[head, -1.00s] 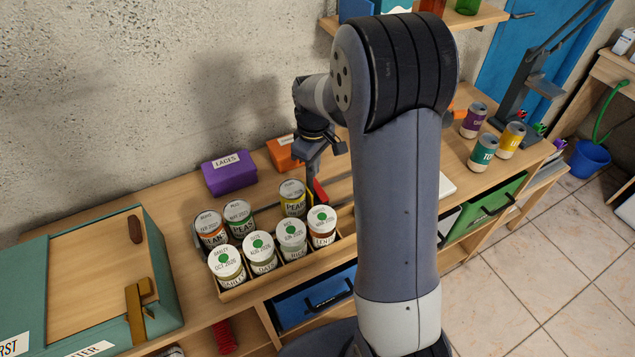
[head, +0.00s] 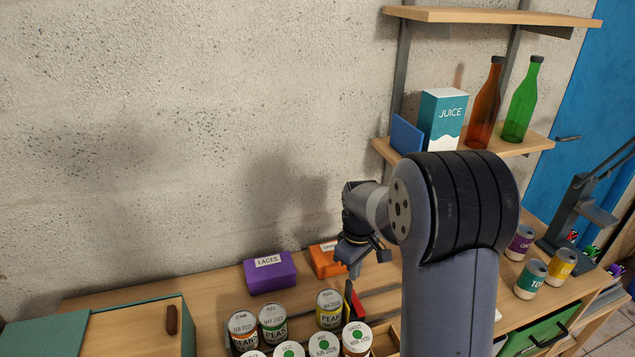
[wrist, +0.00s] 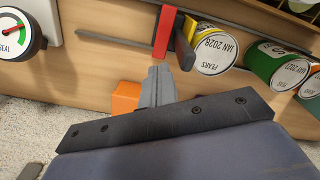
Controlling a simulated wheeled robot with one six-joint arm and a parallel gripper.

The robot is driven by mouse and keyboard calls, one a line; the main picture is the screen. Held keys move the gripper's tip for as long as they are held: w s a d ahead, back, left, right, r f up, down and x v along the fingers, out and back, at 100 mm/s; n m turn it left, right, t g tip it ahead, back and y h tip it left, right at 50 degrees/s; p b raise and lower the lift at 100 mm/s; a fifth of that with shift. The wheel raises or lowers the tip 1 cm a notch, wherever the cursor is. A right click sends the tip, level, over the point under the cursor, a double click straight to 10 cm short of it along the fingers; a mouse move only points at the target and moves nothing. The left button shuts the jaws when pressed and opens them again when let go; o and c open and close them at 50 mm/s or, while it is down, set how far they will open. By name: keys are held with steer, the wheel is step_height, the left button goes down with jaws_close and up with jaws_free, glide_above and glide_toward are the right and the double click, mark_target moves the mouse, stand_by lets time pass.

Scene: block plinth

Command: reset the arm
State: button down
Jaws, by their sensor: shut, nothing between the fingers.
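My gripper (head: 354,268) is over the back part of the wooden bench in the head view. It hangs beside the pears can, with its fingers pointing down. In the wrist view its grey fingers (wrist: 156,86) are together and hold nothing. A red and dark clamp-like tool (wrist: 165,32) lies just beyond the fingertips, against the pears can (wrist: 212,50). In the head view this tool (head: 355,303) is right of the pears can (head: 329,308). I cannot tell whether the fingers touch the tool.
Several labelled cans (head: 273,322) stand close together in front. A purple laces box (head: 270,272) and an orange box (head: 327,260) sit near the wall. A shelf (head: 540,143) with a juice carton (head: 443,120) and two bottles is above right. A dial gauge (wrist: 20,35) shows in the wrist view.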

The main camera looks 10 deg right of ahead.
step_height(320, 180, down, 7)
steer(key=b, duration=0.4)
steer(key=shift+r+b, duration=0.2)
steer(key=shift+b, duration=0.15)
steer(key=shift+r, duration=0.1)
